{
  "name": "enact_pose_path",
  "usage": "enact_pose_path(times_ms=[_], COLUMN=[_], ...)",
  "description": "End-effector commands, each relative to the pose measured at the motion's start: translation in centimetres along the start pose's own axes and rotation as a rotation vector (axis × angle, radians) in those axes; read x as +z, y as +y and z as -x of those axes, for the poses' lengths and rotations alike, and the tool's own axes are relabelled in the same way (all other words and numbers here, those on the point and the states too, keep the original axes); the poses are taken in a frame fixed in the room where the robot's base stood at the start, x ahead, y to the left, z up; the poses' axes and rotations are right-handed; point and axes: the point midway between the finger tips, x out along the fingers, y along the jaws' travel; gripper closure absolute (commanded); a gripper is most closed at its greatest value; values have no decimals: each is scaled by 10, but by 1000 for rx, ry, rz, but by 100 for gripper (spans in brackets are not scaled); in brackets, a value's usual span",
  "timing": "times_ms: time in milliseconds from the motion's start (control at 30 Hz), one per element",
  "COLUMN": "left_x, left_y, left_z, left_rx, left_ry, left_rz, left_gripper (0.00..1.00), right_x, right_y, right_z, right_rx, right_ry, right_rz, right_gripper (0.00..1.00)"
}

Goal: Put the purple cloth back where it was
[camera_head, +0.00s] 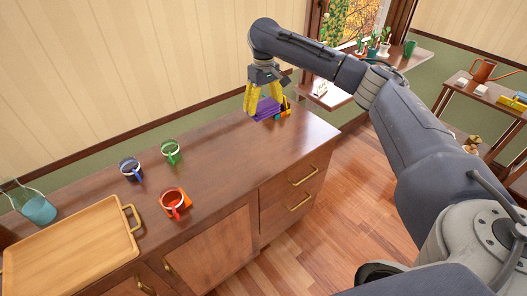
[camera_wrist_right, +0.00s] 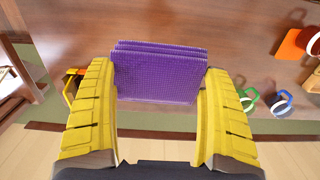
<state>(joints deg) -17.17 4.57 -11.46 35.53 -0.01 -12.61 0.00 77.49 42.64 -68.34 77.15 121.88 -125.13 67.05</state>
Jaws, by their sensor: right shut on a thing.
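The purple cloth (camera_head: 267,109) is a folded stack at the far right end of the wooden counter (camera_head: 225,145). My right gripper (camera_head: 263,107) comes down on it from above, with its yellow fingers on either side. In the right wrist view the purple cloth (camera_wrist_right: 158,75) stands between the two fingertips (camera_wrist_right: 158,78), and the gripper is shut on it. I cannot tell whether the cloth's lower edge touches the counter. My left gripper is not in view.
A small yellow and orange object (camera_head: 284,108) is close beside the cloth. Green (camera_head: 171,154), blue (camera_head: 131,171) and red (camera_head: 174,204) mugs stand further left, the red one on an orange-red piece. A wooden tray (camera_head: 75,250) and glass jug (camera_head: 36,207) are at left. The counter's middle is clear.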

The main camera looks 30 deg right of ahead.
Motion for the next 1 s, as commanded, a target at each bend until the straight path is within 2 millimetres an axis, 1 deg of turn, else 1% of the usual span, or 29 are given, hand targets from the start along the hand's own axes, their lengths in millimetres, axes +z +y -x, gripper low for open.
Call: enact_pose_path(times_ms=[167, 400, 600, 700, 800, 1000], left_x=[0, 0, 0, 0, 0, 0], left_y=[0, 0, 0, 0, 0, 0], left_z=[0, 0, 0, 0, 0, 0], left_rx=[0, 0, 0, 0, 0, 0], left_ry=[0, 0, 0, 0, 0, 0], left_rz=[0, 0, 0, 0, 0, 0], left_gripper=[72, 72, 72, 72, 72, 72], right_x=[2, 2, 1, 1, 1, 0], right_y=[0, 0, 0, 0, 0, 0], right_z=[-33, -88, -126, -139, -148, -154], right_rx=[-1, -1, -1, -1, 0, -1], right_ry=[-6, -6, -4, -2, -2, -1], right_rz=[12, 10, 9, 10, 10, 10], right_gripper=[39, 39, 39, 39, 39, 39])
